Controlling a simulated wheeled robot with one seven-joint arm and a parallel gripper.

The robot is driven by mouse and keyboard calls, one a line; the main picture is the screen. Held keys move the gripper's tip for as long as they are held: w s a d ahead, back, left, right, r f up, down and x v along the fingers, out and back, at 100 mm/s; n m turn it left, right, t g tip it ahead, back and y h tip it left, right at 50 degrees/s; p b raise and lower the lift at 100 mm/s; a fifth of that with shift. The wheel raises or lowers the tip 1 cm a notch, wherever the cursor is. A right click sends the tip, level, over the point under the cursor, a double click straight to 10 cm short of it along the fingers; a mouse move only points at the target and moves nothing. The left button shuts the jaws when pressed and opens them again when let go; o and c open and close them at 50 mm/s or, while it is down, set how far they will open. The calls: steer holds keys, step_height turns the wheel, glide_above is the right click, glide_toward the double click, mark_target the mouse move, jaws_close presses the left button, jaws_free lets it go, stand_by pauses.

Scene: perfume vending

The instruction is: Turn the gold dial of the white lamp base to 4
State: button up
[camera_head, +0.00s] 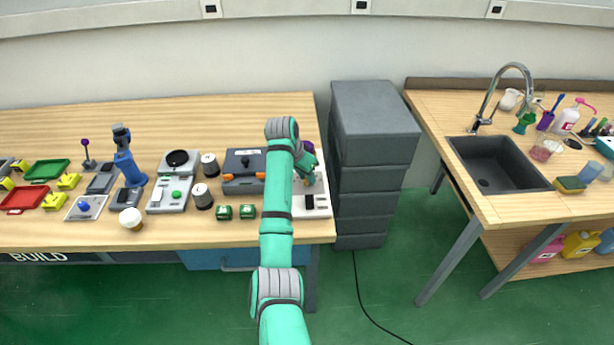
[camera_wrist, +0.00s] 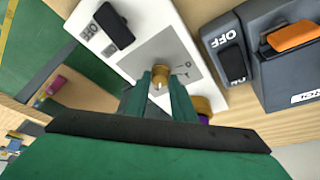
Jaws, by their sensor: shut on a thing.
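The white lamp base (camera_wrist: 136,70) fills the upper middle of the wrist view, with a black rocker switch (camera_wrist: 115,25) and a grey printed panel. The gold dial (camera_wrist: 159,84) shows between the two green fingers of my gripper (camera_wrist: 160,80), which is shut on it. The dial is hidden there by my arm.
A grey unit with an orange handle (camera_wrist: 292,36) stands close beside the base. A purple part (camera_head: 308,147) shows behind my gripper. A grey drawer cabinet (camera_head: 372,150) stands right of the bench.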

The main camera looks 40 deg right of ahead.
steer(key=shift+w+m+g, duration=0.1)
steer(key=shift+m+g, duration=0.2)
steer(key=shift+m, duration=0.5)
steer(key=o, duration=1)
steer(key=v, duration=1)
steer(key=shift+a+r, duration=0.2)
steer(key=shift+r, duration=0.15)
